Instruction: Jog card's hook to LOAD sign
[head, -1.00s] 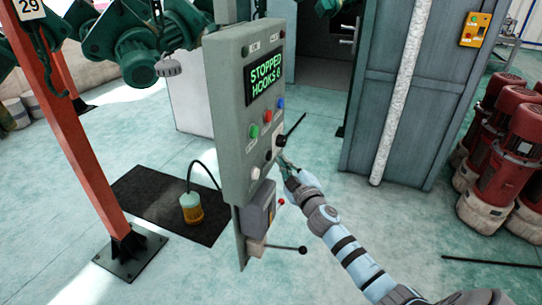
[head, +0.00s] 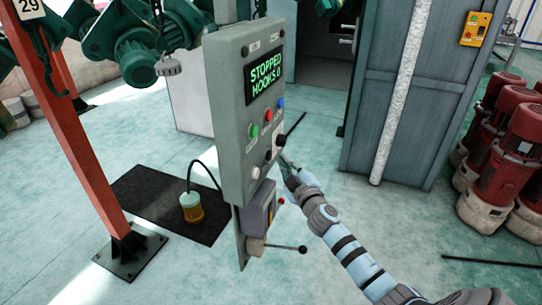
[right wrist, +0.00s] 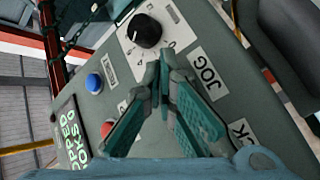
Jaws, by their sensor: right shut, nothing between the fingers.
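A grey control panel (head: 229,130) stands on a post, with a lit display (head: 265,79) reading "STOPPED HOOKS 0". Its face has green, red, blue, white and black controls. My right gripper (head: 285,160) is at the panel's lower right edge. In the right wrist view, my right gripper (right wrist: 163,70) is shut and empty, its fingertips in front of the panel face. Near the fingertips are a black rotary knob (right wrist: 145,31) and a JOG label (right wrist: 206,73); the fingers may hide a control there. A hook (head: 58,77) hangs by the red post. The LOAD sign and card are not identifiable.
A lever with a black ball (head: 302,249) sticks out low on the panel's post. Red motors (head: 510,150) stand at right. A yellow control box (head: 475,29) is on the cabinet. Open floor lies in front.

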